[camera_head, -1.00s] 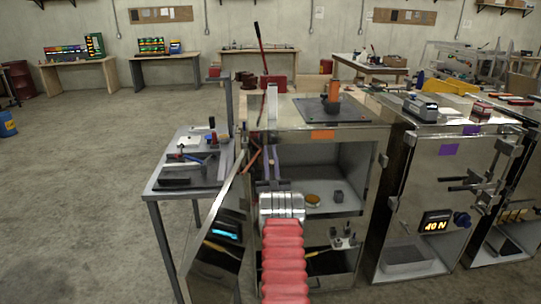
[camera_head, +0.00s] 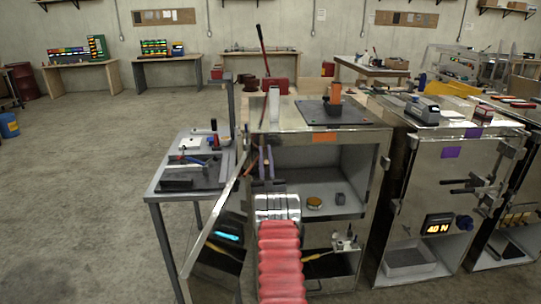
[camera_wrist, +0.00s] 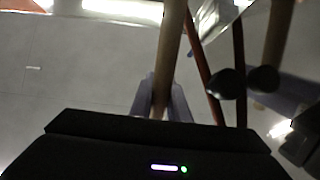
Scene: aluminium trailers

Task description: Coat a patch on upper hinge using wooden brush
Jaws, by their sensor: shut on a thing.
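My gripper (camera_head: 265,161) is in front of the open cabinet's upper left side, close to the open door. In the wrist view its two purple-grey fingers (camera_wrist: 162,105) are shut on a tan wooden handle, the wooden brush (camera_wrist: 171,50). The brush's far end runs out of the top of the picture, so its bristles and any contact are hidden. The cabinet door (camera_head: 215,240) stands open at the left, its mirror-like face reflecting in the wrist view. The upper hinge lies around the door's top edge by the cabinet frame; I cannot make it out clearly.
A grey side table (camera_head: 180,182) with tools stands left of the door. A closed cabinet (camera_head: 440,200) stands at the right.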

